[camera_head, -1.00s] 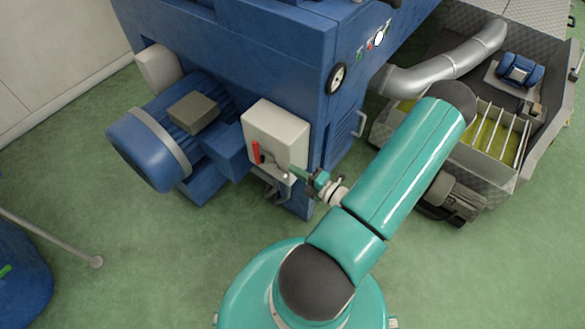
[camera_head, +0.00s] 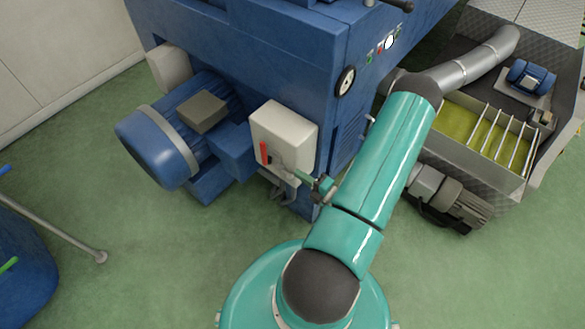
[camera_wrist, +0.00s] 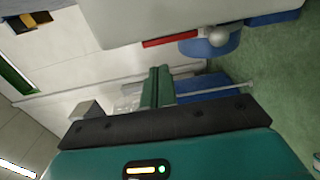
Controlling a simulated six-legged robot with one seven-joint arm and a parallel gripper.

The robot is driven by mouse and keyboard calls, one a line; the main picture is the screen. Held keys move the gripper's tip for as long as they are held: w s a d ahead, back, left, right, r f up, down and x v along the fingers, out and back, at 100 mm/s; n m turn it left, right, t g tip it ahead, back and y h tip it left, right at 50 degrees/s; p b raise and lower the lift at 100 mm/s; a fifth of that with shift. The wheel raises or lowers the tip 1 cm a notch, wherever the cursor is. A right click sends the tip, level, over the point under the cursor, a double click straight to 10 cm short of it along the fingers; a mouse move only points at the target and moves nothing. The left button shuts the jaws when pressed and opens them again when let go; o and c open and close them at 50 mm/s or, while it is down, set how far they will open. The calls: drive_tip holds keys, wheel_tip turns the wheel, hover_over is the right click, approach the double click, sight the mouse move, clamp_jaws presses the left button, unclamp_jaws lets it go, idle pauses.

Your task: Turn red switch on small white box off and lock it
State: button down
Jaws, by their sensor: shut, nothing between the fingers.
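The small white box (camera_head: 296,128) is mounted on the blue machine's side, beside the motor. Its red switch (camera_head: 264,152) is a lever standing roughly upright on the left of the front face. In the wrist view the white box (camera_wrist: 150,15) fills the top, with the red switch (camera_wrist: 170,39) lying along its edge and a pale round knob (camera_wrist: 218,34) beside it. My gripper (camera_head: 298,174) is at the box's lower right front, shut and empty. In the wrist view its fingers (camera_wrist: 157,80) are together, apart from the switch. No lock can be made out.
A blue motor (camera_head: 160,140) juts out left of the box. The blue machine body (camera_head: 280,60) rises behind it. A metal trough (camera_head: 490,130) stands at the right, and a blue drum (camera_head: 25,265) at lower left. Green floor in front of the box is clear.

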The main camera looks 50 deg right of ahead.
drive_tip(key=w, duration=1.2)
drive_tip(key=shift+w+a, duration=0.25)
drive_tip(key=shift+w, duration=0.05)
drive_tip(key=shift+w+r, duration=0.25)
drive_tip(key=shift+w, duration=0.25)
drive_tip(key=s+r, duration=0.1)
drive_tip(key=s, duration=1.3)
drive_tip(key=shift+d+r, duration=0.25)
drive_tip(key=shift+r, duration=0.15)
